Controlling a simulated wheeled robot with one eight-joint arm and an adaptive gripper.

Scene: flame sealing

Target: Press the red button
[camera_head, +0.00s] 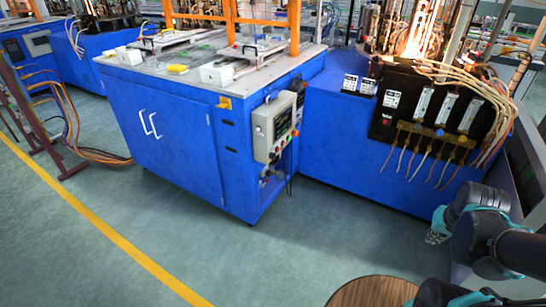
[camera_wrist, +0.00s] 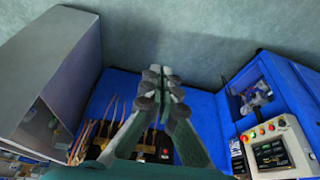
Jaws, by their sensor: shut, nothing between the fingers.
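A small red button (camera_head: 386,122) sits on the black panel at the front of the right blue cabinet, left of the gauges. A red button also shows in the wrist view (camera_wrist: 165,152), low and just right of my gripper's fingers. My gripper (camera_wrist: 162,78) is shut and empty, with its fingertips together in the middle of the wrist view. It is apart from the button. In the head view my arm is at the lower right, in front of the right cabinet. A grey control box (camera_head: 278,127) on the middle cabinet carries several coloured buttons, also seen in the wrist view (camera_wrist: 272,150).
The right blue cabinet (camera_head: 340,150) has hanging hoses (camera_head: 430,160) and flow gauges (camera_head: 470,115) beside the button. A large grey box (camera_wrist: 50,75) stands at the left of the wrist view. A round wooden surface (camera_head: 372,292) is at the bottom. Green floor (camera_head: 270,260) is open in front.

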